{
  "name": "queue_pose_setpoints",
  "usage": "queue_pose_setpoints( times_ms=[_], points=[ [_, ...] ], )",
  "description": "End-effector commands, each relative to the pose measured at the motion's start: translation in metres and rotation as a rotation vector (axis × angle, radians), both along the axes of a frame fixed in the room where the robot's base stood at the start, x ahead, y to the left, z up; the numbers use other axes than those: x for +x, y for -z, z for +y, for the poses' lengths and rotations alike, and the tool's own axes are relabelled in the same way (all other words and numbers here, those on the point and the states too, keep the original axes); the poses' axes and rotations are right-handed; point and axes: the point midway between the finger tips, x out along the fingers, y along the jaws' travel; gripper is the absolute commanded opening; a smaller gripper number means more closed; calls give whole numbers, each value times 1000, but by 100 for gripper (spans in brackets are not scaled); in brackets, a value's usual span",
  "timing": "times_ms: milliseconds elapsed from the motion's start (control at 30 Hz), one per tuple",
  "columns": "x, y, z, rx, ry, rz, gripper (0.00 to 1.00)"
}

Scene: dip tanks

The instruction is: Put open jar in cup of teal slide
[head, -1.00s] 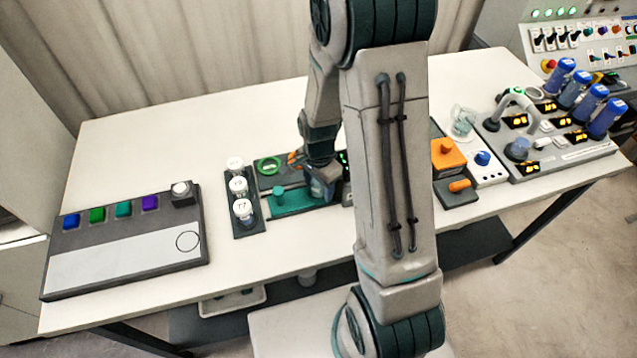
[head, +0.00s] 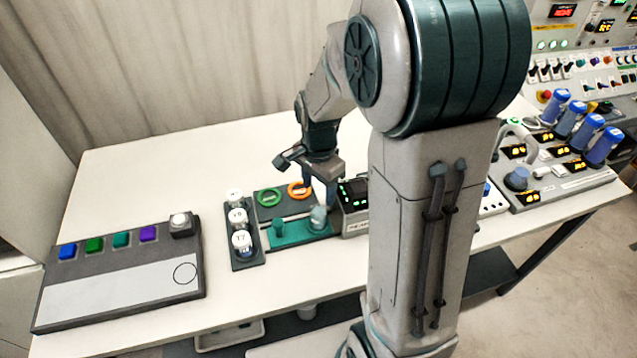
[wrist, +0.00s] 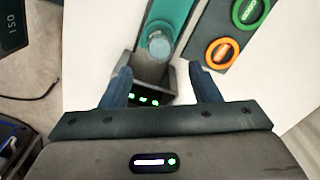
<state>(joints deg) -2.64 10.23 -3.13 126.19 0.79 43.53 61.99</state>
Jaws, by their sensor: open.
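The teal slide (head: 296,234) lies on the white table with its knob (head: 278,228) at the left. The open jar, a pale blue-grey round vessel (head: 318,217), stands upright at the slide's right end, where the cup is; the cup's rim cannot be made out apart from it. In the wrist view the jar (wrist: 158,46) sits at the near end of the teal strip (wrist: 162,14). My gripper (head: 320,192) is open and empty just above the jar. Its two fingers (wrist: 163,82) are spread in the wrist view, with the jar beyond them, apart from both.
A grey box with a green display (head: 353,193) stands right beside the slide's end. Green (head: 269,197) and orange (head: 299,190) rings lie behind the slide. A dark rack (head: 244,262) with several white-capped jars is on the left. Bare table lies behind.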

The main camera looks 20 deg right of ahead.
Motion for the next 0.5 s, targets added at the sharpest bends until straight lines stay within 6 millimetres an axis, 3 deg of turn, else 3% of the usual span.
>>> queue_pose_setpoints(
  times_ms=[267,500],
  points=[
    [-11,-30,0,2,-94,-33,56],
    [-59,-82,1,-27,-471,-147,56]
  ],
)
